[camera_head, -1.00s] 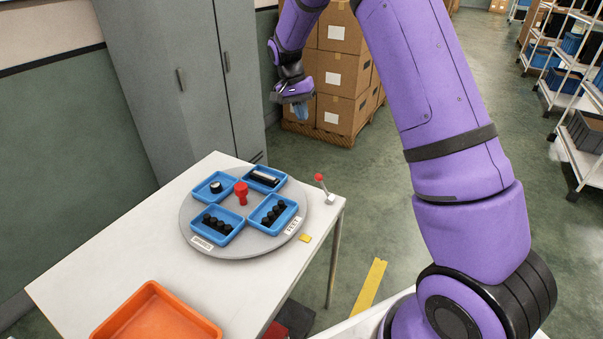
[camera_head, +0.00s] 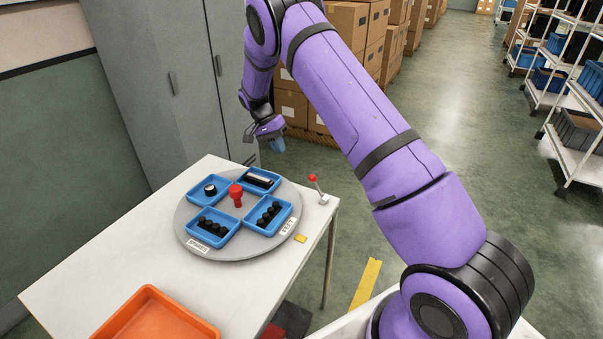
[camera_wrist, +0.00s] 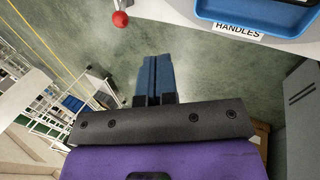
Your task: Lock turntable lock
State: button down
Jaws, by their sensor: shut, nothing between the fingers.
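The turntable (camera_head: 262,245) is a round grey disc on the white table, with a red knob (camera_head: 236,194) at its middle and several blue trays on it. The lock lever (camera_head: 316,186) has a red ball on a thin metal rod and stands at the table's right edge beside the disc, tilted left. In the wrist view its red ball (camera_wrist: 120,19) shows at the top, left of the fingers. My gripper (camera_head: 277,146) is above and beyond the lever, to its left, apart from it. Its blue fingers (camera_wrist: 155,78) are together and empty.
Blue trays (camera_head: 215,241) hold dark round parts and other pieces. An orange bin (camera_head: 150,290) sits at the table's front. A yellow piece (camera_head: 301,239) lies near the disc. Grey cabinets (camera_head: 150,90) and stacked boxes (camera_head: 345,25) stand behind.

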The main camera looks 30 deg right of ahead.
send_near(318, 188)
jog(key=w+a+f, duration=0.2)
jog(key=w+f, duration=0.1)
jog(key=w+a+f, duration=0.1)
jog(key=f, duration=0.1)
jog(key=shift+w+f, duration=0.25)
jog(key=shift+w, duration=0.1)
jog(key=shift+s+d+r, duration=0.25)
jog(key=shift+s+d, duration=0.35)
jog(key=shift+s, duration=0.1)
jog(key=shift+s+d+r, duration=0.2)
jog(key=shift+s+d, duration=0.4)
jog(key=shift+s, duration=0.1)
jog(key=shift+r, duration=0.1)
